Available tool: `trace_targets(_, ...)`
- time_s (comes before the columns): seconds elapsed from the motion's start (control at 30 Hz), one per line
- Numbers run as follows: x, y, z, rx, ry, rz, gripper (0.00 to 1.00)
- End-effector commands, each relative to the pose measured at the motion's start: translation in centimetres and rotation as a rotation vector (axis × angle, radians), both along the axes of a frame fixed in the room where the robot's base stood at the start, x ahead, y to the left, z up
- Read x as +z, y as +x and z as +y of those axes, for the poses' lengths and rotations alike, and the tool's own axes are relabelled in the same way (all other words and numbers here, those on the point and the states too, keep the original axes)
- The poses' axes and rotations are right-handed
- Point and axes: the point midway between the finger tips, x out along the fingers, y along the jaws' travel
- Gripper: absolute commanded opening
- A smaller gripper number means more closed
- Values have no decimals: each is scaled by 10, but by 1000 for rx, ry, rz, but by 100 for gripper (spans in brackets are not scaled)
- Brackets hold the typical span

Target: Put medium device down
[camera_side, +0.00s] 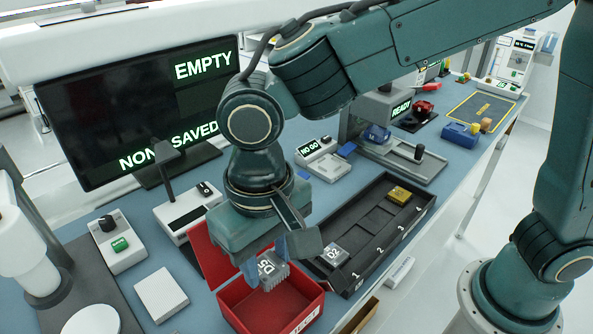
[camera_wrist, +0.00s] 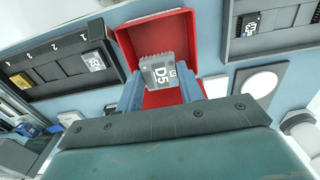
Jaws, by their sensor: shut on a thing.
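My gripper (camera_side: 268,262) is shut on a grey device (camera_side: 270,272) marked D5. The device also shows between my two blue fingers in the wrist view (camera_wrist: 158,72), with its label facing the camera. I hold it over the opening of a red box (camera_side: 312,296) with its lid standing open. The box also shows behind the device in the wrist view (camera_wrist: 124,38). The gap between the device and the box floor cannot be told. Part of the box is hidden by my gripper.
A black tray (camera_side: 372,222) with numbered slots stands right of the box. It holds another grey device (camera_side: 333,256) and a yellow device (camera_side: 400,194). A monitor (camera_side: 110,120) reads EMPTY. A panel reads NO GO (camera_side: 309,149). A white block (camera_side: 161,295) sits left of the box.

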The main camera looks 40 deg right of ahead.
Motion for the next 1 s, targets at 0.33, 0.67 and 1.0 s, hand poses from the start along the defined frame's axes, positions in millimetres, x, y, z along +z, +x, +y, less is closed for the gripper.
trace_targets(0.33,-56,0,0,0,-2,2,14)
trace_targets(0.67,-64,0,0,0,0,0,14)
trace_targets(1.0,-98,0,0,0,-2,2,14)
